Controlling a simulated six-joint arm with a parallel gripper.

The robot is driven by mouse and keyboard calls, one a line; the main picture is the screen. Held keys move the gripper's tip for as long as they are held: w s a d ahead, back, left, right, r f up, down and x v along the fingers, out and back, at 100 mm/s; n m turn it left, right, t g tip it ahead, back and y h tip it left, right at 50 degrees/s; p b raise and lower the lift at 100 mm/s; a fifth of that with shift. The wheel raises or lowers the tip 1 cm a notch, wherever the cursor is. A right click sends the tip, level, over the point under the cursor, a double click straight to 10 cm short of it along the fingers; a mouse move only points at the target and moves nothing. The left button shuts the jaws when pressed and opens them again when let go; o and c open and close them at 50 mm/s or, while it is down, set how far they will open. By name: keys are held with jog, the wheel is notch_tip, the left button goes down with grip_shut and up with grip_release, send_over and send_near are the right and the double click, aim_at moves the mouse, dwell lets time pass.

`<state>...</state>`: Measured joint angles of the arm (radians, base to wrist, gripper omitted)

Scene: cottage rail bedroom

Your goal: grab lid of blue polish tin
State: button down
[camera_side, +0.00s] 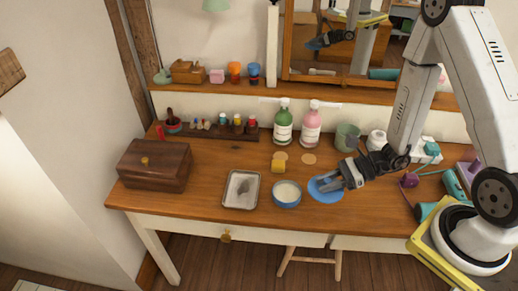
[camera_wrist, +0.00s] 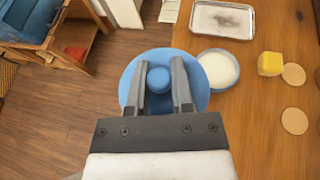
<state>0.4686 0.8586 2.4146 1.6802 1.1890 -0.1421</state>
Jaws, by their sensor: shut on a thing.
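The blue lid (camera_side: 318,193) is a round disc with a knob on top. In the wrist view the lid (camera_wrist: 197,97) fills the space under my gripper, and its knob (camera_wrist: 159,79) sits between the two fingers. My gripper (camera_side: 340,183) is shut on the knob; in the wrist view the gripper (camera_wrist: 159,88) has a finger on each side of it. The blue polish tin (camera_side: 287,199) stands open to the left of the lid in the side view, with pale contents showing. The tin (camera_wrist: 218,71) is just beside the lid in the wrist view. The gap between lid and table is hard to tell.
A metal tray (camera_side: 241,190) lies left of the tin, with a yellow block (camera_side: 278,167) behind it. A green bottle (camera_side: 283,126) and a pink bottle (camera_side: 311,127) stand at the back. A wooden box (camera_side: 155,165) is at the left. The desk's front edge is close.

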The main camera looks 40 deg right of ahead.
jog(key=shift+s+r, duration=0.2)
jog(key=shift+s, duration=0.3)
jog(key=shift+s+r, duration=0.2)
jog(key=shift+s, duration=0.3)
jog(key=shift+w+d, duration=0.1)
jog(key=shift+w, duration=0.05)
